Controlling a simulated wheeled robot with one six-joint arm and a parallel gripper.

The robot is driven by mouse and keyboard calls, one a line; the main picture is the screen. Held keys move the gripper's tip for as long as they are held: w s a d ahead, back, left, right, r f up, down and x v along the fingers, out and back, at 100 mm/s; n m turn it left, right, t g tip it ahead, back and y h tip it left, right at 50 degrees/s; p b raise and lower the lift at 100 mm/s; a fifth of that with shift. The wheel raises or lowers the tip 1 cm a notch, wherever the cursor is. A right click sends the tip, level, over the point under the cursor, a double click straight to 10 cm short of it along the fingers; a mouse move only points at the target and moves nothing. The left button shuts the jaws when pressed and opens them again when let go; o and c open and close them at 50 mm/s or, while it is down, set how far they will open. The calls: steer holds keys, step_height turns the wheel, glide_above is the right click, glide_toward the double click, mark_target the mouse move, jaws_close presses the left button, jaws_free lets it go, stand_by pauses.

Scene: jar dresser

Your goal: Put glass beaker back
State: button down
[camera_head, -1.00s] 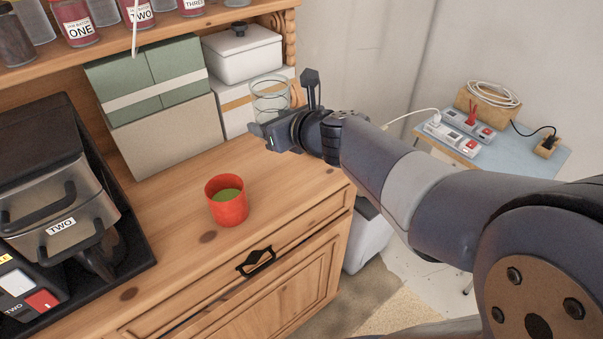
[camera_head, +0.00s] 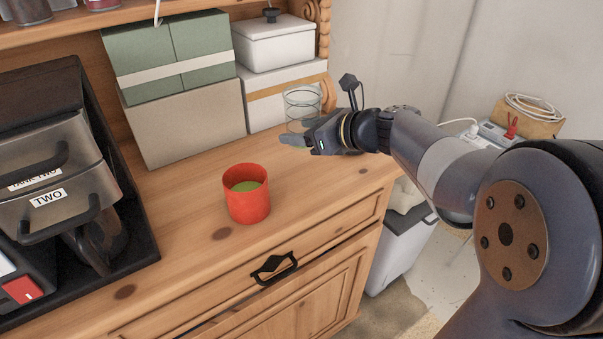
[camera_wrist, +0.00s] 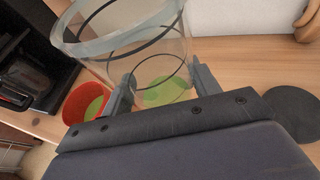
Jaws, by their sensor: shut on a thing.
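The glass beaker (camera_head: 303,101) is clear and upright, held above the right part of the wooden dresser top (camera_head: 205,210). My gripper (camera_head: 300,138) is shut on it from the right side, near its lower part. In the wrist view the beaker (camera_wrist: 130,35) fills the upper left, with its thick rim toward the camera and the two fingers of my gripper (camera_wrist: 158,90) on either side of it. A greenish area shows through the glass; I cannot tell if it is inside the beaker or behind it.
A red cup (camera_head: 248,200) with green contents stands on the dresser top, left of my gripper. Green boxes (camera_head: 170,55), a beige box (camera_head: 185,125) and white boxes (camera_head: 275,45) stand at the back. A black machine (camera_head: 60,180) is at the left. The front right top is clear.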

mark_target(302, 178)
steer(key=shift+a+n+g, duration=0.1)
steer(key=shift+n+g, duration=0.2)
step_height(302, 178, down, 10)
steer(key=shift+r+b, duration=0.2)
steer(key=shift+b, duration=0.2)
steer(key=shift+f, duration=0.2)
steer(key=shift+c, duration=2.2)
jaws_free()
steer(key=shift+r, duration=0.1)
steer(key=shift+r, duration=0.2)
steer(key=shift+y, duration=0.3)
steer(key=v, duration=1.2)
